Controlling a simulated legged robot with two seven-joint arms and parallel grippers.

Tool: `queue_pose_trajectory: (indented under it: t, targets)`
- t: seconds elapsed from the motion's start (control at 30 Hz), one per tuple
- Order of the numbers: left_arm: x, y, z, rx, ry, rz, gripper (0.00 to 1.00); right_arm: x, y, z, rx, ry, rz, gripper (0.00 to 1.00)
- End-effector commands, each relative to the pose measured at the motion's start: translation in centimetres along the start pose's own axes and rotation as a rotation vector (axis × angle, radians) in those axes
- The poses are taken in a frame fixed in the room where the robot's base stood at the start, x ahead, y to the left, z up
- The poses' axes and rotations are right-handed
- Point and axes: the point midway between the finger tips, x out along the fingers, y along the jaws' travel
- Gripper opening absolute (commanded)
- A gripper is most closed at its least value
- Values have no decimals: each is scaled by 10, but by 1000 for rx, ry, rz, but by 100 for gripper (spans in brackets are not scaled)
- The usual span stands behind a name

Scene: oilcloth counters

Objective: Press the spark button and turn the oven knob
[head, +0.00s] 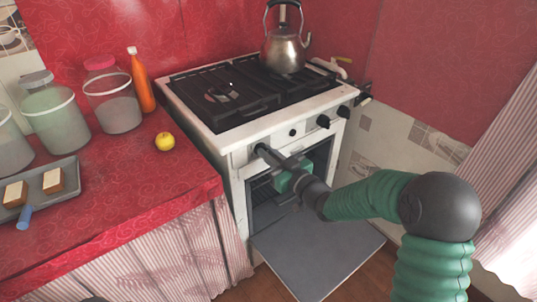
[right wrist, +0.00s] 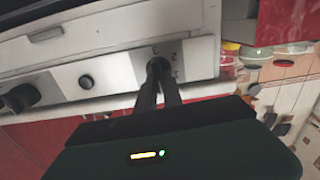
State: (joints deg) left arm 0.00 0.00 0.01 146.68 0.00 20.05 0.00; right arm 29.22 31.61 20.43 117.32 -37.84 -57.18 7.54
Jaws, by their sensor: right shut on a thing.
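The white stove (head: 240,140) has a front panel with a small dark round button (head: 292,132) in its middle. The button also shows in the right wrist view (right wrist: 86,82), with nothing touching it. My right gripper (head: 264,151) is at the left end of the panel, shut on the dark oven knob (right wrist: 158,65). The fingers hide most of this knob, so its turn angle cannot be told. Two other black knobs (head: 323,121) are at the right of the panel. My left gripper is not in view.
The oven door (head: 318,262) hangs open below my right arm. A metal kettle (head: 284,50) stands on the back of the hob. The red counter (head: 120,195) at left holds jars, an orange bottle (head: 141,80), a yellow apple (head: 165,141) and a tray (head: 68,170) with bread.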

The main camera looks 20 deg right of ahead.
Motion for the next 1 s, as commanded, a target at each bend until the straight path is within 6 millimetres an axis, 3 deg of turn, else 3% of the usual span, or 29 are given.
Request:
queue_pose_trajectory:
  t: [0.47, 1.0]
  targets:
    - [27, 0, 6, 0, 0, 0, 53, 1, -4, 0, -362, 10, 3, 0]
    - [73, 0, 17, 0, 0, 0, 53, 1, -9, 4, -876, 10, 5, 0]
